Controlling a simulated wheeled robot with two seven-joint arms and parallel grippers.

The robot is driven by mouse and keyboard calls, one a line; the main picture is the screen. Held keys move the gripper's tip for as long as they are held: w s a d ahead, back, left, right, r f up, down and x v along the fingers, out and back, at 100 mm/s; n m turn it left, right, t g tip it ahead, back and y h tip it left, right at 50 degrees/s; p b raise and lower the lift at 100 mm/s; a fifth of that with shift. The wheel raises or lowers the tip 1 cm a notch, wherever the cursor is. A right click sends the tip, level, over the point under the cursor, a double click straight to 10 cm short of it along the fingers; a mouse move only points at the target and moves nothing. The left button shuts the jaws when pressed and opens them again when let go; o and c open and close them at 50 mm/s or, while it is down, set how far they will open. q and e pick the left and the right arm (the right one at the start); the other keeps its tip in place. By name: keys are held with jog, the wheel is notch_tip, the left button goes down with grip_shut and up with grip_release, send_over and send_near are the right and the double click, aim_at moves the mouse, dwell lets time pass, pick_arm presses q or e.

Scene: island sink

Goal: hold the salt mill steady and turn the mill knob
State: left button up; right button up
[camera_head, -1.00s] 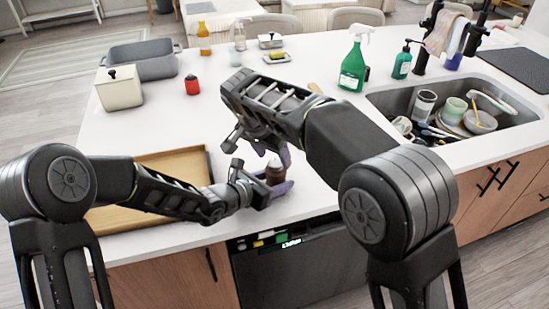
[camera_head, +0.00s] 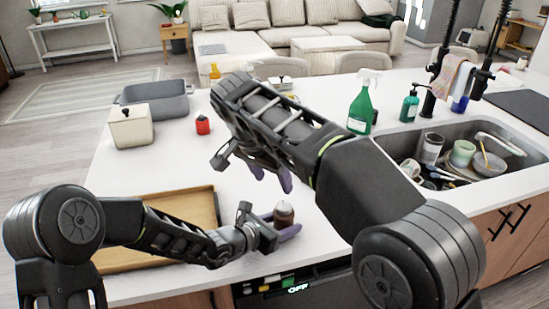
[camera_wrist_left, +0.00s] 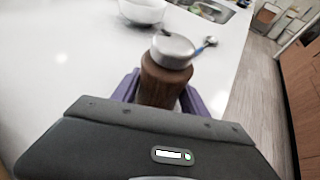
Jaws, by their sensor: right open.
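The salt mill (camera_head: 285,215) is a small brown wooden cylinder standing upright near the counter's front edge. Its pale metallic knob (camera_wrist_left: 173,49) sits on top in the left wrist view, above the dark wood body (camera_wrist_left: 163,82). My left gripper (camera_head: 286,230) has its purple fingers on both sides of the mill's body and is shut on it; the fingertips are partly hidden behind the mill in the wrist view. My right gripper (camera_head: 271,180) is open and empty, raised above and behind the mill, with its purple fingers pointing down.
A wooden tray (camera_head: 205,200) lies left of the mill, under my left arm. A red timer-like item (camera_head: 203,125), a cream canister (camera_head: 131,130) and a grey basin (camera_head: 170,105) stand farther back. A green spray bottle (camera_head: 361,110) and a dish-filled sink are right.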

pick_arm(q)
jog(key=o, duration=0.5)
jog(key=v, duration=1.1)
jog(key=shift+s+a+r, duration=0.1)
jog(key=shift+a+r, duration=0.1)
jog(key=shift+s+a+r, duration=0.1)
jog(key=shift+s, duration=0.15)
